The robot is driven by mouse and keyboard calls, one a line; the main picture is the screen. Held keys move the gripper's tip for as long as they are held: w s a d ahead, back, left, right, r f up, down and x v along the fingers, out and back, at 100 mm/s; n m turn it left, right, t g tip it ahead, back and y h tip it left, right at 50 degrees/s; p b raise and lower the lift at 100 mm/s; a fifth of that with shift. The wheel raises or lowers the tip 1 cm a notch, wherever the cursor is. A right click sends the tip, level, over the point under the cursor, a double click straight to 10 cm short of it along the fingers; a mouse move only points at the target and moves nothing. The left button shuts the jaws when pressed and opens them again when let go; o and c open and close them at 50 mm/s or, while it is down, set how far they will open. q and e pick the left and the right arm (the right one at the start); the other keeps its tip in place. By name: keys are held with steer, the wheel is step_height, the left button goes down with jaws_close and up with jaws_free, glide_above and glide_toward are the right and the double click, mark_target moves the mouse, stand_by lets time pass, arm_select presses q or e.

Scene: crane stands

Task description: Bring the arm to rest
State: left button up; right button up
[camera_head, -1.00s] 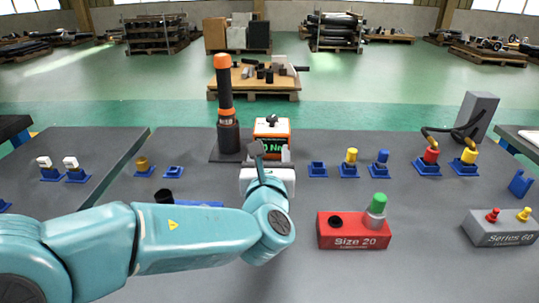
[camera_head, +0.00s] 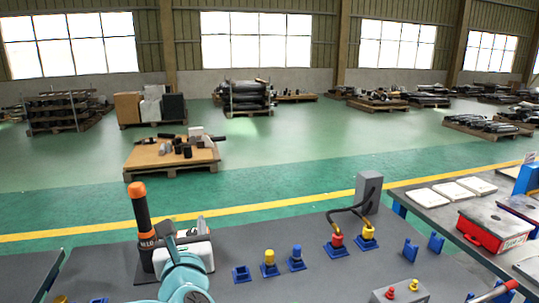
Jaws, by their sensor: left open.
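My left arm, teal, comes in at the bottom of the head view. Its white left gripper (camera_head: 186,232) is over the grey table (camera_head: 290,225), with its jaws apart and nothing seen between them. It is just right of a black upright tool with an orange top (camera_head: 142,215), whose lower part stands on a dark base; I cannot tell whether they touch. Most of the left arm is below the picture. My right gripper is not in view.
Blue holders stand right of the gripper: one empty (camera_head: 241,273), one with a yellow piece (camera_head: 269,262), one with a blue piece (camera_head: 296,258). A grey post (camera_head: 368,193) has cables to red and yellow connectors. A grey block (camera_head: 401,292) is at the front.

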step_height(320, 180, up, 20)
steer(key=p, duration=1.7)
steer(key=shift+p, duration=0.3)
